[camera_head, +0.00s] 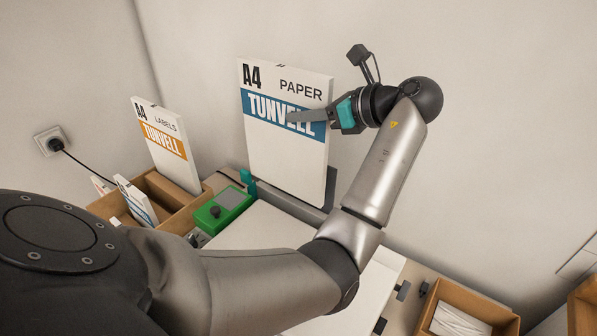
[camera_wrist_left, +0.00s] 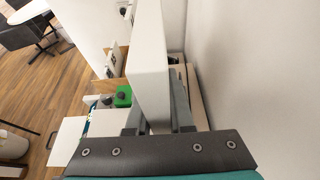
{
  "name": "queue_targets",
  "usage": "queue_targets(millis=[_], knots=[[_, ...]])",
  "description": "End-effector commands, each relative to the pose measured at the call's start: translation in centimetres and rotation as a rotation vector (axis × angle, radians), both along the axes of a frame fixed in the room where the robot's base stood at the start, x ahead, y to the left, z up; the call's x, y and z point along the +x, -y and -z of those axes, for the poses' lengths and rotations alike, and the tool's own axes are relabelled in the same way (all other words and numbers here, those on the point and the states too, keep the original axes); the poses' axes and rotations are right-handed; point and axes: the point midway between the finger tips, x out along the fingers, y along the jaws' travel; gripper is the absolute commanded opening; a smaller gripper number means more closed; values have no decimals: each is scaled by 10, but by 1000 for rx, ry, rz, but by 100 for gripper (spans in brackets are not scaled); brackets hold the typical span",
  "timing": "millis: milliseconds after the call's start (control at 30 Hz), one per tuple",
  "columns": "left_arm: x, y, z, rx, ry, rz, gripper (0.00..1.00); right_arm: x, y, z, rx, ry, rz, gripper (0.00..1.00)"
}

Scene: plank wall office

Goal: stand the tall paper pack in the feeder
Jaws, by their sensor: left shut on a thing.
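The tall paper pack (camera_head: 285,150) is a white upright slab with a blue band and the words A4 PAPER. My left gripper (camera_head: 311,117) is shut on its right side, one finger across the front face. In the left wrist view the pack (camera_wrist_left: 150,55) stands between the two fingers (camera_wrist_left: 158,120). The feeder is at the back of the white printer (camera_head: 255,238). A teal guide (camera_head: 248,182) shows by the pack's lower left corner and a dark grey upright (camera_head: 331,187) by its lower right. I cannot tell whether the pack's bottom touches the feeder. My right gripper is out of view.
A green control panel (camera_head: 222,209) sits at the printer's left. A cardboard box (camera_head: 205,195) holds a labels pack (camera_head: 160,146) and smaller packs. Another box (camera_head: 490,305) stands at the lower right. The wall is close behind the pack.

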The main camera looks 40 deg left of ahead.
Motion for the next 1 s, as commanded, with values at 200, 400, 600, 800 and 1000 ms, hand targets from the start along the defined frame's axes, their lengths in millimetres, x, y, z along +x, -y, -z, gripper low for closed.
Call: queue_targets(millis=[200, 400, 600, 800, 1000], knots=[[0, 0, 56, 5, -1, 1, 0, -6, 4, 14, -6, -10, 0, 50], [0, 0, 81, 4, 3, 1, 0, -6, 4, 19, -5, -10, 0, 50], [0, -1, 100, 4, 2, 1, 0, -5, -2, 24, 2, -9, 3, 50], [0, -1, 133, 5, 2, 0, 0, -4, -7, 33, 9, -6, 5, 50], [0, -1, 140, 5, 5, 0, 0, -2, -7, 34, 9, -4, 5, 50]])
